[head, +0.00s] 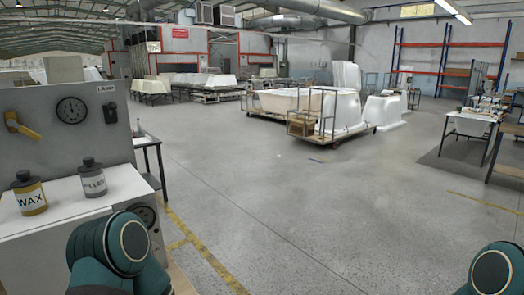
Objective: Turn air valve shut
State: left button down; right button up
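A yellow valve handle (21,127) sits on the grey panel (60,145) at the left edge of the head view. The handle slants down to the right from its pivot. A round dark pressure gauge (71,110) is to its right on the same panel, with a small dark fitting (109,113) beside it under a label too small to read surely. Teal joints of my arms show at the bottom left and bottom right corners. Neither of my grippers is in view, so whether they are open or shut is hidden.
A white cabinet top (62,200) below the panel carries a bottle marked WAX (29,194) and a second dark-capped bottle (92,178). White tub shells on a cart (325,110) stand farther back. A worktable (472,125) is at right. The central floor is clear.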

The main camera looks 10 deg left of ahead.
aim_at(11, 122)
jog(key=u, duration=1.75)
